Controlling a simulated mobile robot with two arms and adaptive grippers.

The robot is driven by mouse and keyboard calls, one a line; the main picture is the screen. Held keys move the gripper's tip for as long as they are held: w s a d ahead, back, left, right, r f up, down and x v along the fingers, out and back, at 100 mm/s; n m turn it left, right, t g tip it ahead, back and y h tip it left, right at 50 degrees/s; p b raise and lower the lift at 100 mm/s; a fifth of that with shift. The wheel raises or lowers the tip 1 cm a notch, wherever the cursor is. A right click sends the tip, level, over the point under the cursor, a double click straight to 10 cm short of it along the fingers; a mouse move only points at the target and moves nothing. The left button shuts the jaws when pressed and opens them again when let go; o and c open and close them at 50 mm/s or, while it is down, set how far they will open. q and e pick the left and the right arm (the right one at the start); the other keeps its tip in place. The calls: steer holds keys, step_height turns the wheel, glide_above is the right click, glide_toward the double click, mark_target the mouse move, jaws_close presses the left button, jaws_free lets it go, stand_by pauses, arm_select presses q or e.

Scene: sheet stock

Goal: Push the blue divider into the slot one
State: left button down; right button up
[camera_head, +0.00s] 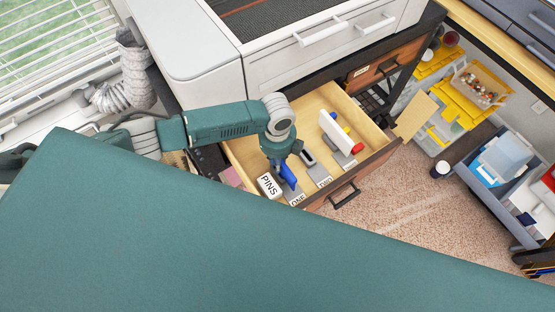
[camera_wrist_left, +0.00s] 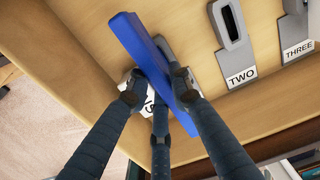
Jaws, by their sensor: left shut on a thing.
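The blue divider (camera_head: 289,175) is held by my left gripper (camera_head: 280,159) inside the open drawer, just beside the slot labelled ONE (camera_head: 297,199). In the left wrist view the divider (camera_wrist_left: 146,48) runs long and slanted between the fingers of my left gripper (camera_wrist_left: 162,92), which are shut on it. A grey holder (camera_wrist_left: 164,46) shows partly behind the divider; its label is hidden there. I cannot tell whether the divider's lower edge is in the slot. My right gripper is not in view.
Slot TWO (camera_wrist_left: 232,28) and slot THREE (camera_wrist_left: 297,22) stand alongside. A white PINS box (camera_head: 269,186) sits left of slot ONE. A white panel with a red end (camera_head: 339,133) stands farther right in the wooden drawer (camera_head: 387,150).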

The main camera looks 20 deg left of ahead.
arm_select(q)
steer(key=shift+f, duration=0.25)
stand_by(0.4)
steer(key=shift+s+f, duration=0.2)
steer(key=shift+s, duration=0.05)
stand_by(0.7)
steer(key=c, duration=1.7)
jaws_free()
steer(key=shift+o, duration=1.2)
steer(key=shift+w, duration=0.25)
steer(key=o, duration=0.5)
steer(key=shift+r, duration=0.1)
steer(key=shift+c, duration=0.2)
steer(key=shift+r, duration=0.1)
steer(key=shift+r+p, duration=3.45)
steer(key=shift+p, duration=0.1)
